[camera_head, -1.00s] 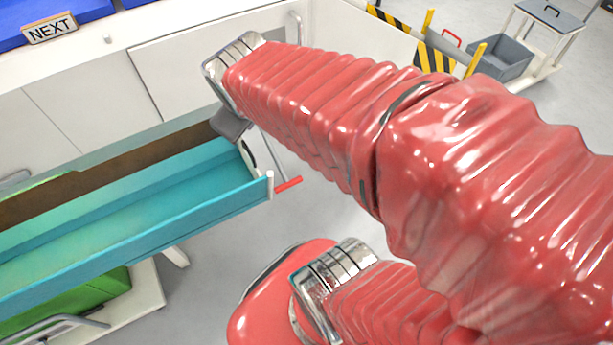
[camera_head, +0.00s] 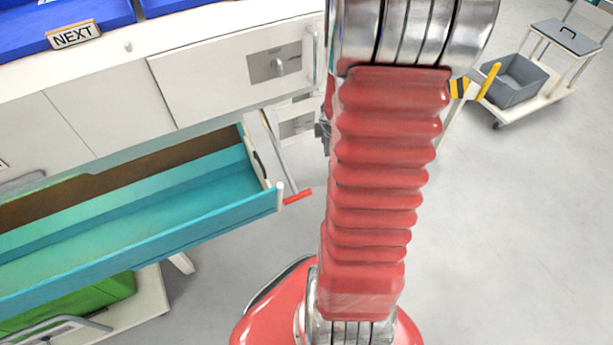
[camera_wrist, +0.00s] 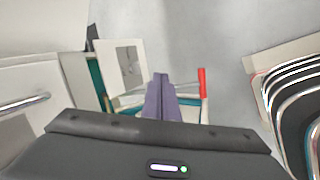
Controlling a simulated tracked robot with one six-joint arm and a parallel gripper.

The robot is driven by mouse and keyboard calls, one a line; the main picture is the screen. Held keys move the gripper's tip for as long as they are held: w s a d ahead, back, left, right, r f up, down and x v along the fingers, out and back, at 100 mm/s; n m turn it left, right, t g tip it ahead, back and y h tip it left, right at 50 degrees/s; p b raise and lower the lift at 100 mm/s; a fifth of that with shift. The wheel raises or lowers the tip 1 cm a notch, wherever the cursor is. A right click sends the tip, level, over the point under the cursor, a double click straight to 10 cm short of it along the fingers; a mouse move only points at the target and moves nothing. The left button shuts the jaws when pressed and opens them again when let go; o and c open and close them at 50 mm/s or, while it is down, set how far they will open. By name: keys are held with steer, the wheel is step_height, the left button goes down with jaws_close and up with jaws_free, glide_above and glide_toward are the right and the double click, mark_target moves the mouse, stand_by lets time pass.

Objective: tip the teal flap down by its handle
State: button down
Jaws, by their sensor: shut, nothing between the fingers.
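The teal piece (camera_head: 135,218) is a long trough-like panel in the lower left of the head view, with a raised front edge; which part is the flap I cannot tell. At its right end is a lever with a red handle (camera_head: 298,196). The red handle also shows upright in the wrist view (camera_wrist: 202,82), right of the fingers. My gripper (camera_wrist: 160,77) has purple fingers that are shut and empty. In the wrist view they point toward the area left of the red handle, apart from it in the picture. In the head view my arm mostly hides the gripper.
A white cabinet (camera_head: 105,105) stands behind the teal piece, with blue trays (camera_head: 60,18) and a NEXT sign (camera_head: 75,35) on top. A green bin (camera_head: 75,300) is below the teal piece. A trolley with a grey crate (camera_head: 515,80) stands at upper right. Open floor lies at right.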

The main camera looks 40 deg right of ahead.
mark_target(313, 191)
steer(key=s+a+f+n+y, duration=0.1)
steer(key=s+f+n+y, duration=0.1)
steer(key=f, duration=0.5)
steer(key=s+f+n+t+y, duration=0.1)
steer(key=s+f+n+y, duration=0.1)
steer(key=s+f, duration=0.3)
step_height(313, 191, down, 3)
steer(key=shift+a+r+n, duration=0.1)
steer(key=shift+a+n, duration=0.25)
steer(key=shift+n, duration=0.05)
steer(key=shift+x, duration=6.95)
steer(key=shift+w, duration=0.15)
